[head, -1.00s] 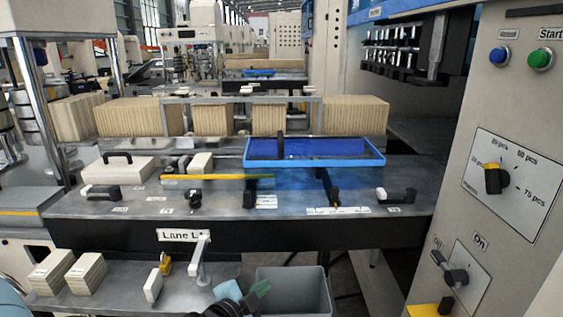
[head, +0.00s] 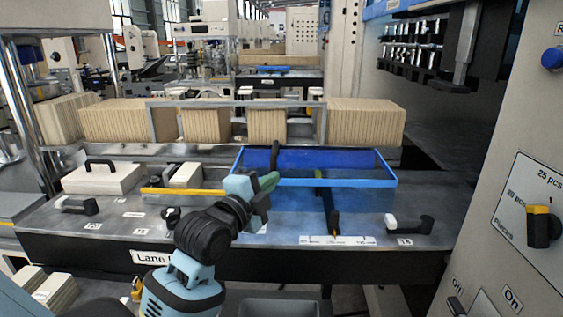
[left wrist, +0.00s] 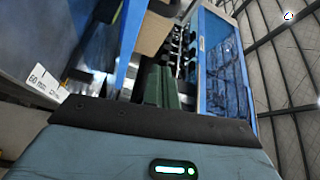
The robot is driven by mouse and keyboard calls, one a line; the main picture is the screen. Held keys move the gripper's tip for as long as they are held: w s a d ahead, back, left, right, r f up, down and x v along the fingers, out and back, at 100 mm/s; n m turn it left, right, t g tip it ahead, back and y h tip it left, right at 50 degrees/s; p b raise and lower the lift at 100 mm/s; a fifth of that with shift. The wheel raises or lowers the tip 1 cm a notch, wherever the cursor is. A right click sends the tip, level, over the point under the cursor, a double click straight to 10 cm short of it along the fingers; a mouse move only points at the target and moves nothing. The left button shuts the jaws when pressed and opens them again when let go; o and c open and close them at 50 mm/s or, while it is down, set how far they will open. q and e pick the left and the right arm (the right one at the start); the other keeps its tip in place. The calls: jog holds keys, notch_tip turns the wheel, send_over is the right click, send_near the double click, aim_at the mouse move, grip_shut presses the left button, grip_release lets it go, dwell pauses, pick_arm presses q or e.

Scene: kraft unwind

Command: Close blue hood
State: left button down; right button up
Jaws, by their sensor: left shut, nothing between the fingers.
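The blue hood (head: 335,160) is a see-through blue box with a bright blue rim, on the grey lane table right of centre in the head view. Its rim is raised above the tabletop, and I cannot tell how far open it is. A black upright handle (head: 275,152) stands at its left part. My left gripper (head: 268,183) is at the hood's front left corner, overlapping the rim in the picture; contact cannot be told. Its green fingers also show in the left wrist view (left wrist: 163,86), shut and empty, near a blue edge (left wrist: 131,40). My right gripper is out of view.
A yellow bar (head: 182,191) and white blocks (head: 187,175) lie left of the hood. Black-and-white latches (head: 410,223) sit along the table's front. Cardboard stacks (head: 365,122) stand behind. A control panel (head: 535,200) rises at the right.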

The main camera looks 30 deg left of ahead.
pick_arm(q)
jog(key=w+a, duration=0.1)
jog(key=w, duration=0.1)
jog(key=w+a, duration=0.1)
jog(key=w, duration=0.2)
jog(key=w+a+p, duration=0.1)
jog(key=w, duration=0.2)
jog(key=shift+w+a+r, duration=0.15)
jog(key=shift+w+a, duration=0.05)
jog(key=shift+w, duration=0.05)
jog(key=shift+s+a, duration=0.1)
jog(key=shift+a, duration=0.1)
jog(key=shift+a+f, duration=0.1)
jog(key=shift+f, duration=0.1)
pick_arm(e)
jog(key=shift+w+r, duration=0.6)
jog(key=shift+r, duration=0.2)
